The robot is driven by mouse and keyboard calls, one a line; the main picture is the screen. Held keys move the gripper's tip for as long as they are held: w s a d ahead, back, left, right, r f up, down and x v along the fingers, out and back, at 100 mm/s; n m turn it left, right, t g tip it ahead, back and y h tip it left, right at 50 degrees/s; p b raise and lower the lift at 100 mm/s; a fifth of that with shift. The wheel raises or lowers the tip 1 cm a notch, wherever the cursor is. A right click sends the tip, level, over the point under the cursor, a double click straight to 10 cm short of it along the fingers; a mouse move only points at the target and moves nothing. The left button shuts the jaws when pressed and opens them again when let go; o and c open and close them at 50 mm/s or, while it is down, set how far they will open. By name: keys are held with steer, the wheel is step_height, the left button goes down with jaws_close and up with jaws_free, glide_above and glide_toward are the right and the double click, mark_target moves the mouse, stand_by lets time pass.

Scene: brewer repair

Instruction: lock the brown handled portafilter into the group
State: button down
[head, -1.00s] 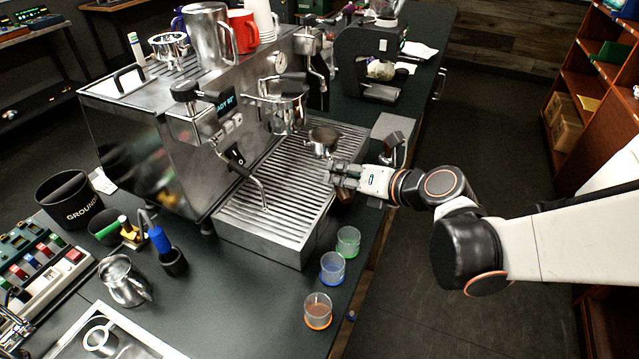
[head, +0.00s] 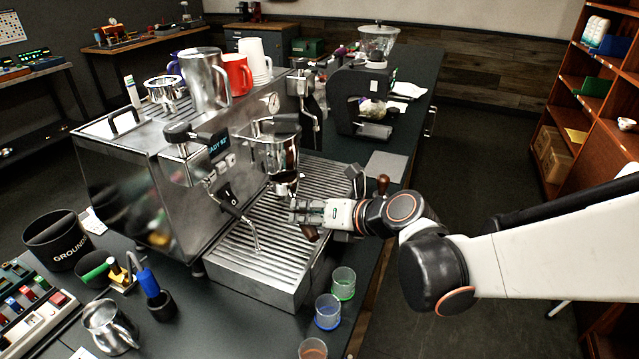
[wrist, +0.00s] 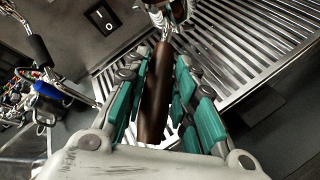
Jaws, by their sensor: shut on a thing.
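My gripper (head: 300,212) is shut on the brown handled portafilter, in front of the espresso machine. Its brown handle (head: 311,234) shows just below the fingers. In the wrist view the handle (wrist: 156,95) lies lengthwise between the teal finger pads, with its metal neck (wrist: 158,18) at the top edge. The group (head: 275,133) is a shiny metal head on the machine's front. The portafilter's metal end (head: 284,186) appears directly beneath the group, above the drip tray. The fit between them is hidden, so I cannot tell whether they touch.
The ribbed drip tray (head: 262,262) lies under the group. A steam wand (head: 245,225) hangs to the left. Blue (head: 327,312) and green (head: 343,283) rimmed cups stand at the counter's front edge. Another brown handle (head: 383,184) rises behind my wrist. A grinder (head: 365,100) stands farther back.

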mark_target(288, 188)
steer(key=shift+w+a, duration=0.4)
steer(key=shift+w, duration=0.35)
steer(key=shift+w+a, duration=0.45)
steer(key=shift+w, duration=0.3)
steer(key=shift+w+a, duration=0.4)
steer(key=shift+w, duration=0.35)
steer(key=shift+r+p, duration=0.75)
steer(key=shift+r, duration=0.95)
stand_by(4.0)
